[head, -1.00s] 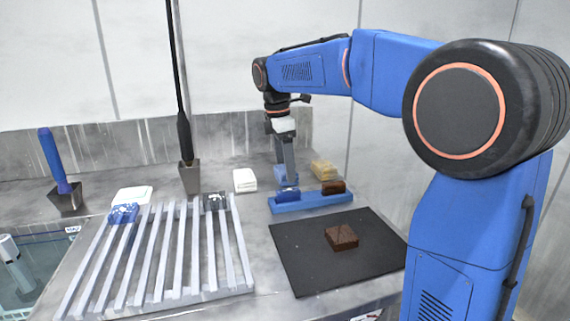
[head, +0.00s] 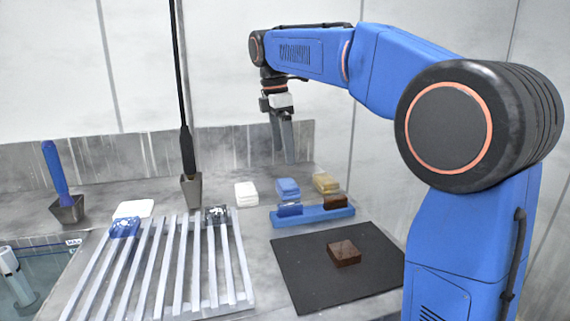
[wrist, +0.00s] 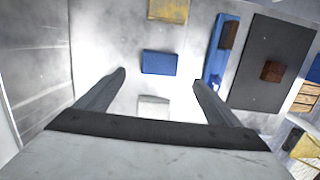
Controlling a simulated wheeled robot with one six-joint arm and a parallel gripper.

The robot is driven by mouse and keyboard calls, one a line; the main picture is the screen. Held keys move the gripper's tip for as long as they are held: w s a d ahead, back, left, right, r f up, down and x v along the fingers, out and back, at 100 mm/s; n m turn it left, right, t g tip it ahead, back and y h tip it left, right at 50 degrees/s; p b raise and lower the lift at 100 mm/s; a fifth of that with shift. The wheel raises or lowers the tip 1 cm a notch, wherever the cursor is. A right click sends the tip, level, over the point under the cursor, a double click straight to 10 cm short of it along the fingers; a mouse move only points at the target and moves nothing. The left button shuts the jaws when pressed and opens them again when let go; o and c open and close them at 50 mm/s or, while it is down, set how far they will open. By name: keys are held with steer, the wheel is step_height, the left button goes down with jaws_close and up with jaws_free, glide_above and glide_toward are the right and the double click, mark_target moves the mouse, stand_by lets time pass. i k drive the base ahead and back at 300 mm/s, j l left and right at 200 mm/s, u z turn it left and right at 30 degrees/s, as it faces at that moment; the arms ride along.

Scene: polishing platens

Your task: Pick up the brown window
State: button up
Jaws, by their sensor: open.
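A brown block with a glossy top (head: 344,252) lies on the black mat (head: 300,283); it also shows in the wrist view (wrist: 271,71). A second, darker brown piece (head: 334,202) sits at the right end of the blue holder (head: 313,216), and in the wrist view (wrist: 229,36). I cannot tell for sure which is the brown window. My gripper (head: 284,155) is open and empty, raised above the back of the counter. In the wrist view its fingertips (wrist: 158,77) are apart, with the folded blue cloth (wrist: 161,62) below between them, left of the holder and mat.
Folded white (head: 246,194), blue (head: 288,189) and yellow (head: 326,183) cloths stand behind the holder. A slatted rack (head: 166,262) with a blue piece and a dark piece lies left of the mat. A hanging black tool (head: 187,150) and a blue-handled tool (head: 55,170) stand farther left.

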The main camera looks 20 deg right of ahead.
mark_target(343, 253)
steer(key=k, duration=1)
